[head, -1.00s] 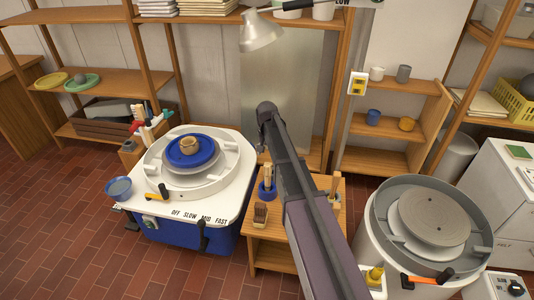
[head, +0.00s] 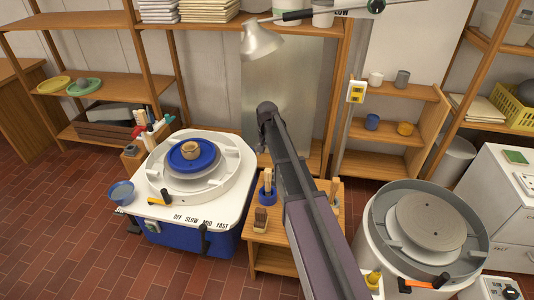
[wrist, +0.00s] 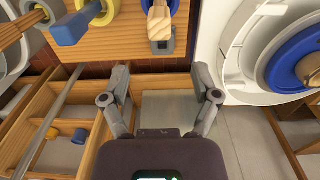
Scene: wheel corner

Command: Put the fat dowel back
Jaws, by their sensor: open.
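My gripper (wrist: 160,72) is open and empty in the wrist view, its two fingers wide apart. Beyond its fingertips is the wooden stand (wrist: 120,50). In the wrist view, a thick blue-ended piece (wrist: 70,30) with a yellow part lies at upper left. I cannot tell for sure which piece is the fat dowel. In the head view my arm hides the stand's middle, and my fingers are not clear.
A pottery wheel with a blue bat (head: 207,160) is left of the stand, and a grey wheel (head: 432,225) is at the right. A brown block (head: 260,219) sits at the stand's front. A lamp (head: 262,38) hangs behind my arm.

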